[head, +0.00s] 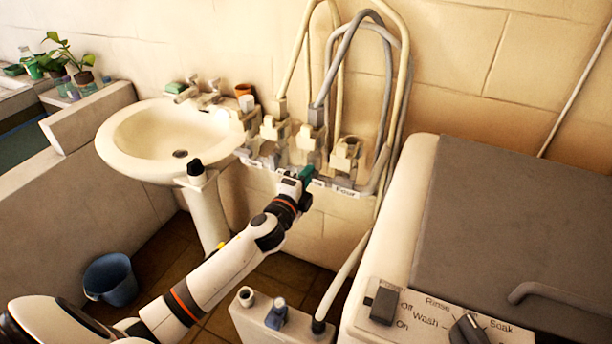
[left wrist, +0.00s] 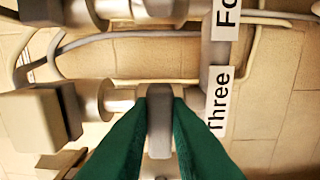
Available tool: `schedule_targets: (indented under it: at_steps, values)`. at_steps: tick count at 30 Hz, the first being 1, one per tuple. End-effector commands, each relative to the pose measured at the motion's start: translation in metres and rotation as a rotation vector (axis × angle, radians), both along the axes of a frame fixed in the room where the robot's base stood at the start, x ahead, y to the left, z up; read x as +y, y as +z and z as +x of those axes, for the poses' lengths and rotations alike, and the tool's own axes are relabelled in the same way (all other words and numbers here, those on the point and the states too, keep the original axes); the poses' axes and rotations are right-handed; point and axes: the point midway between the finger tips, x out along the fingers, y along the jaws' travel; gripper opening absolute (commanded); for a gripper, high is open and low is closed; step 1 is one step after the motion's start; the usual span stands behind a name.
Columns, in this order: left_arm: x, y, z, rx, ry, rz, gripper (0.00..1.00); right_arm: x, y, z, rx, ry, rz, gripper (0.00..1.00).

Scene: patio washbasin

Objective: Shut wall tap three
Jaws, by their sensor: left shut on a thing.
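Wall tap three (head: 308,138) is a grey tap on the wall in a row with others, right of the washbasin. In the left wrist view its grey lever (left wrist: 160,135) lies between my green fingertips, beside the "Three" label (left wrist: 217,103). My left gripper (head: 305,174) is shut on this lever, with a finger on each side (left wrist: 160,104). In the head view the gripper hides the lever and most of the label. My right gripper is not in view.
Tap four (head: 345,155) stands close on the right, with its "Four" label (head: 346,191) below. Hoses (head: 343,60) loop above the taps. The washbasin (head: 165,135) is left, the washing machine (head: 500,220) right. A blue bucket (head: 111,279) stands on the floor.

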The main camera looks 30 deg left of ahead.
Motion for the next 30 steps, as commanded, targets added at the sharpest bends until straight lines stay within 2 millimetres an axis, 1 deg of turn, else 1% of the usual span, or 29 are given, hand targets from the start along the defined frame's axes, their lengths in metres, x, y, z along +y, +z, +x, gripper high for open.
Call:
schedule_targets:
  at_steps: [10,11,12,15,22,25,28,30]
  values:
    - [-0.001,-0.001,0.000,0.002,-0.002,0.008,0.00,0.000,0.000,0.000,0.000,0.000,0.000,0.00]
    - [-0.001,-0.001,0.000,0.002,-0.002,0.008,0.17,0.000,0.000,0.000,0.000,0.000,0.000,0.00]
    - [-0.001,-0.001,0.000,0.002,-0.002,0.008,0.24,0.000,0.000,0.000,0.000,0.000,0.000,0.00]
    - [0.000,-0.001,0.000,0.001,-0.001,0.007,0.37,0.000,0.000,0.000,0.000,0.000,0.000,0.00]
    - [0.000,-0.001,0.000,0.001,0.000,0.005,0.37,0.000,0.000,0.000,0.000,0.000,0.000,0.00]
    - [0.000,-0.001,-0.003,0.001,0.000,0.005,0.37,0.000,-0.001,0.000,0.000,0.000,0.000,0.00]
    - [-0.001,-0.002,-0.014,0.002,0.000,0.005,0.37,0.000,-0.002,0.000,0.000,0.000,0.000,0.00]
    - [-0.001,-0.003,-0.026,0.003,-0.001,0.006,0.37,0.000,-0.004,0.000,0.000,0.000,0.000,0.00]
